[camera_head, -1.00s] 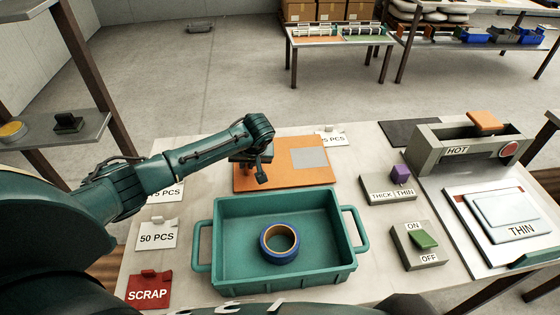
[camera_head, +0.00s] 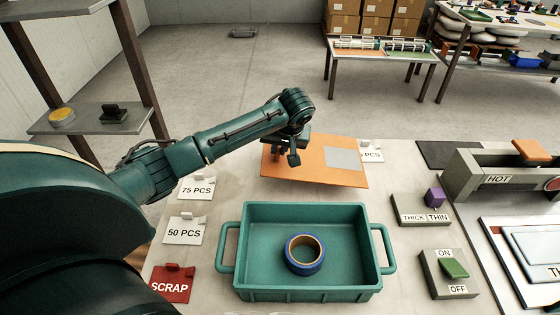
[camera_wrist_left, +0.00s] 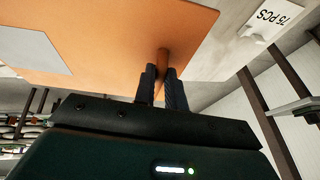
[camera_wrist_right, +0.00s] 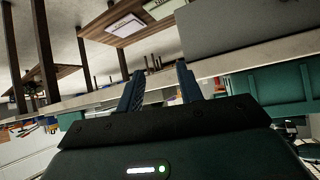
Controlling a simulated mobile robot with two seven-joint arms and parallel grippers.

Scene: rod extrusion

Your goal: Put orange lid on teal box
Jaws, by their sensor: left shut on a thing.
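The orange lid (camera_head: 310,172) is a flat panel with a grey patch, behind the teal box in the head view. It looks raised off the table. My left gripper (camera_head: 286,158) is over its left part. In the left wrist view, my left gripper (camera_wrist_left: 163,72) is shut on the lid's small orange knob (camera_wrist_left: 162,60). The teal box (camera_head: 306,283) is open, with a handle at each side. A blue roll with an orange inner ring (camera_head: 305,255) lies inside it. My right gripper (camera_wrist_right: 159,72) is open and empty in the right wrist view, and out of the head view.
Cards reading 75 PCS (camera_head: 196,188) and 50 PCS (camera_head: 185,230) and a red SCRAP holder (camera_head: 173,284) stand left of the box. The THICK/THIN switch (camera_head: 422,212), ON/OFF switch (camera_head: 448,273) and HOT machine (camera_head: 510,183) stand to the right.

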